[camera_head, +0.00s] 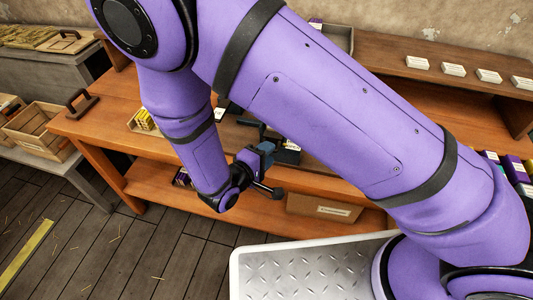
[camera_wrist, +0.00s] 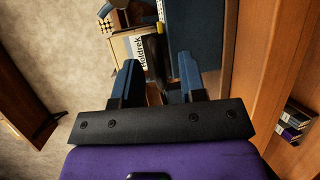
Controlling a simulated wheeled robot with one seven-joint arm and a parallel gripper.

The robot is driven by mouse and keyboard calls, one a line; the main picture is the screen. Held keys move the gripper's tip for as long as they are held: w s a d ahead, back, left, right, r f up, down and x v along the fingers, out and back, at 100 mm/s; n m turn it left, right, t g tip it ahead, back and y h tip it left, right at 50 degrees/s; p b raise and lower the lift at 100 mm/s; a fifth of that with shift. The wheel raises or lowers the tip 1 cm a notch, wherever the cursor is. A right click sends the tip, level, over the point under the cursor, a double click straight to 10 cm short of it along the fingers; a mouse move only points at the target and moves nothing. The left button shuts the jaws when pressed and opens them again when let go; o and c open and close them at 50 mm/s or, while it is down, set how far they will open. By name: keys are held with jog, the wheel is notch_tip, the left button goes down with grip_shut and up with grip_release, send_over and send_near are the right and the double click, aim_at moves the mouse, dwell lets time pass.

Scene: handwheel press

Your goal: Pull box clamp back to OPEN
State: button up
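My gripper (camera_wrist: 158,62) shows two blue fingers, spread apart, in the wrist view. A dark, lever-like bar (camera_wrist: 154,48) lies between the fingers; I cannot tell whether either finger touches it. Behind it is a pale part with a white "Holdrek" label (camera_wrist: 140,50), and a large dark blue block (camera_wrist: 203,30) lies to the right. I cannot tell for sure which of these is the box clamp. In the head view my gripper (camera_head: 262,155) is at the bench's front edge, and a dark rod with a round knob (camera_head: 277,193) sticks out beside it. My arm hides much of the press.
The wooden bench (camera_head: 105,100) has a lower shelf (camera_head: 155,183) with a labelled cardboard box (camera_head: 322,208). A small tray with yellow pieces (camera_head: 143,121) stands left of my arm. A wooden crate (camera_head: 38,130) is far left. The plank floor (camera_head: 140,250) at left is open.

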jog(key=v, duration=1)
jog(key=shift+s+a, duration=0.2)
jog(key=shift+s, duration=0.05)
